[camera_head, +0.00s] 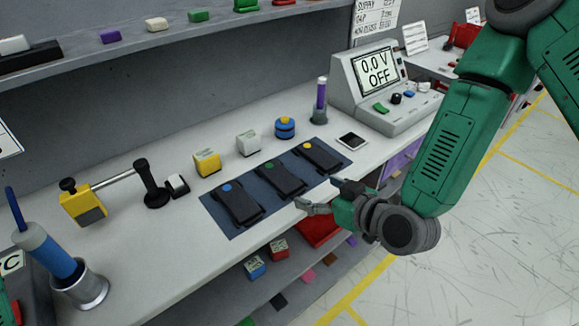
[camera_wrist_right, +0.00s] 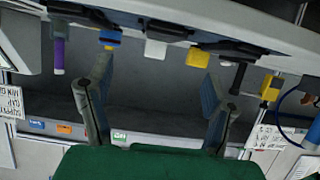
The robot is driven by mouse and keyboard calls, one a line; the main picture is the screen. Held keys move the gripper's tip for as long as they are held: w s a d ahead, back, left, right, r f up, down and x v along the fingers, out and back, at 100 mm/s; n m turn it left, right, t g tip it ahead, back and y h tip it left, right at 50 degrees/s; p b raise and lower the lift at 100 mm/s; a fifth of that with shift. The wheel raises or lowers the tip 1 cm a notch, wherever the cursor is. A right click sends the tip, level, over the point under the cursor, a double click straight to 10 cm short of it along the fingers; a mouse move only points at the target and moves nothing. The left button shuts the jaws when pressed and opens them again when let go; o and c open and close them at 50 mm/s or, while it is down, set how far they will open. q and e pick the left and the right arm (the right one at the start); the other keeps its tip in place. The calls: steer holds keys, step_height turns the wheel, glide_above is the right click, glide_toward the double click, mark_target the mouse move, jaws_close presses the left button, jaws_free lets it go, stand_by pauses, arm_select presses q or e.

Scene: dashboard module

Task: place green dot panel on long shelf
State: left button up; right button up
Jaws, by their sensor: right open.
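The green dot panel (camera_head: 283,179) is a dark flat block with a green dot. It lies on a blue mat (camera_head: 218,217), between the blue dot panel (camera_head: 238,204) and the yellow dot panel (camera_head: 319,157). My right gripper (camera_head: 322,196) is open and empty at the mat's right front side, apart from the panels. Its two spread fingers (camera_wrist_right: 155,78) show in the right wrist view, where dark panels lie along the top with their dots not visible. A long shelf (camera_head: 130,58) runs along the back wall above the bench. My left gripper is not in view.
Yellow (camera_head: 207,163), white (camera_head: 248,143) and blue (camera_head: 285,128) items stand behind the mat. A meter (camera_head: 378,88) stands at the right and a tool in a cup (camera_head: 80,284) at the left front. Small blocks sit on the upper shelf and below the bench.

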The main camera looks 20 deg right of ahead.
glide_toward(282, 177)
steer(key=x, duration=0.3)
steer(key=shift+w+d+f, duration=0.15)
steer(key=shift+w+f, duration=0.05)
steer(key=shift+w, duration=0.05)
steer(key=shift+w+f, duration=0.25)
steer(key=shift+w, duration=0.2)
steer(key=x, duration=0.5)
steer(key=shift+a+p, duration=0.3)
steer(key=shift+a, duration=0.1)
steer(key=shift+s+r, duration=0.1)
steer(key=shift+c, duration=0.4)
steer(key=shift+d, duration=0.15)
steer(key=c, duration=1.3)
steer(key=shift+r, duration=0.1)
